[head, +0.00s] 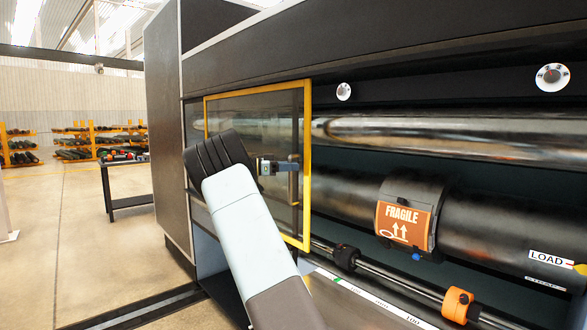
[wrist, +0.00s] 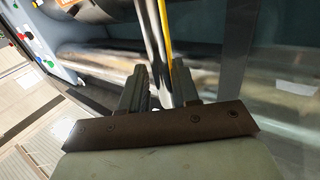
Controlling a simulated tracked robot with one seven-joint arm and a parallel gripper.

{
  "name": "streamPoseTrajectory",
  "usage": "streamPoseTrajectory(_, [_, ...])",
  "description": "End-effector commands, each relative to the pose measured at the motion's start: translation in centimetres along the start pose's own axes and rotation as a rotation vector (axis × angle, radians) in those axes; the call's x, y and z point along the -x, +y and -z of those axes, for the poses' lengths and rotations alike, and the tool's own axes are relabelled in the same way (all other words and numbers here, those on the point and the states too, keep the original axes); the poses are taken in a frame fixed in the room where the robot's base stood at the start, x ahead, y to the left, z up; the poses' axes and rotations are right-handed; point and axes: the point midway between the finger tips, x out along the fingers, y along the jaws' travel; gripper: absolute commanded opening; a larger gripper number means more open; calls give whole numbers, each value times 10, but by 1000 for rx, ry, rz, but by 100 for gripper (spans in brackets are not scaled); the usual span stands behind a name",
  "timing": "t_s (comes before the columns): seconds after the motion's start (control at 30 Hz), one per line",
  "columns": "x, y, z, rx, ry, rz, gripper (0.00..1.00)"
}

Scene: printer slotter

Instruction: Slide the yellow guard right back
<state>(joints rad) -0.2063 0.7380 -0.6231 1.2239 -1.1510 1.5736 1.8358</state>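The yellow guard (head: 307,130) is a see-through panel in a yellow frame at the left end of the machine's long opening, in the head view. Its yellow edge also shows in the wrist view (wrist: 164,30). A grey upright handle (head: 293,186) is on the panel near its right edge. My gripper (head: 285,166) is at this handle, reaching in from the left. In the wrist view, the two fingers (wrist: 160,85) stand apart with the grey handle bar between them. Contact with the bar is hard to make out.
To the right of the guard are a shiny roller (head: 430,136), a dark cylinder with an orange FRAGILE label (head: 403,222), and a lower rod with an orange clamp (head: 458,304). A scale strip (head: 365,295) runs below. Open floor lies left, with a small table (head: 125,182).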

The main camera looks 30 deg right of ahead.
Motion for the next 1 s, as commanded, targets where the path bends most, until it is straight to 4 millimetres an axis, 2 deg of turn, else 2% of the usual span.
streamPoseTrajectory(0.17, [17,-1,-1,0,1,2,30])
streamPoseTrajectory(0.7, [116,-3,-2,1,2,1,30])
streamPoseTrajectory(0.83, [130,-4,-2,1,1,1,30])
streamPoseTrajectory(1.0, [138,-3,-2,1,0,0,30])
